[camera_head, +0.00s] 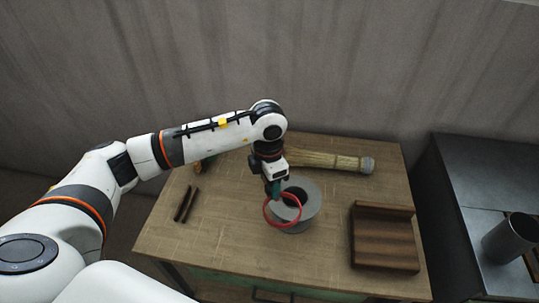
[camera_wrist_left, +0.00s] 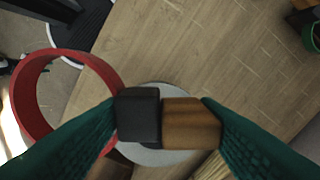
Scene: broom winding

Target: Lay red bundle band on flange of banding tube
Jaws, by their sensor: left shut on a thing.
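The red bundle band (camera_head: 267,217) is a thin ring that overlaps the left part of the grey banding tube's flange (camera_head: 313,206) in the head view. The tube's dark opening shows behind the ring. My left gripper (camera_head: 275,192) points down at the ring's upper edge and is shut on the band. In the left wrist view the red band (camera_wrist_left: 24,100) is large at the left, beside the gripper (camera_wrist_left: 161,118), with a black block and a brown block between the teal fingers. The flange (camera_wrist_left: 155,157) shows partly below them. Whether the band touches the flange cannot be told.
A straw broom bundle (camera_head: 325,160) lies at the back of the wooden table (camera_head: 225,240). Two dark sticks (camera_head: 186,204) lie at the left. A brown wooden block stand (camera_head: 384,238) is at the right. A dark side table (camera_head: 475,165) with a metal cup (camera_head: 508,240) stands beyond it.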

